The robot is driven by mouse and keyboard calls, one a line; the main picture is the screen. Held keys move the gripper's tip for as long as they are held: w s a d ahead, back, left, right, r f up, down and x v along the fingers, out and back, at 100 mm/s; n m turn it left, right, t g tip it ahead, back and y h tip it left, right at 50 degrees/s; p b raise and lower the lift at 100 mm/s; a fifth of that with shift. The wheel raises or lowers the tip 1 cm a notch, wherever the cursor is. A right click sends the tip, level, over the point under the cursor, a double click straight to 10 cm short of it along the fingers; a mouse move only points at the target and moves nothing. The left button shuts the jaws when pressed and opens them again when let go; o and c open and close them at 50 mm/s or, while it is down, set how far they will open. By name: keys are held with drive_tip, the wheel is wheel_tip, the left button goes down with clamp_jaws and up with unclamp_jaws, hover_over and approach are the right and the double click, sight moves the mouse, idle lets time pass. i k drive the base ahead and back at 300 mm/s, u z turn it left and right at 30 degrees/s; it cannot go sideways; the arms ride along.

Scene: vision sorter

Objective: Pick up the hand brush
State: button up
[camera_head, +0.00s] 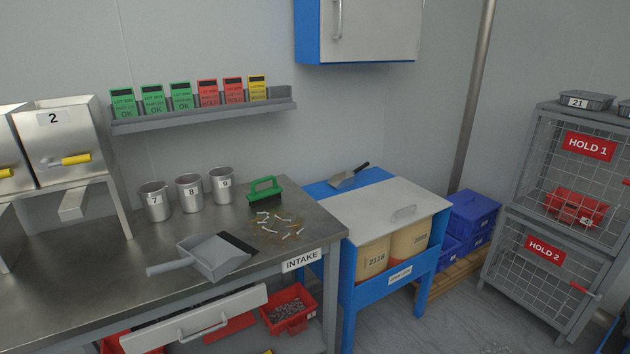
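The hand brush (265,189) is on the steel table (95,265), near its back right corner. It has a green looped handle on top and dark bristles facing down. Small pale and brown scraps (277,224) lie on the table just in front of it. A grey dustpan (213,255) lies on the table in front and to the left, its handle pointing left. My gripper is not in view.
Three numbered metal cups (189,193) stand left of the brush. A shelf of coloured cards (205,109) hangs above. A blue-framed bin stand (385,209) adjoins the table at right. An open drawer (190,322) juts out below the tabletop. Wire cages (568,205) stand far right.

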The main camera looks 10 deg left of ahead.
sight(257, 199)
drive_tip(key=u, duration=0.1)
drive_tip(key=i, duration=1.35)
drive_tip(key=u, duration=0.9)
drive_tip(key=i, duration=0.55)
drive_tip(key=u, duration=0.3)
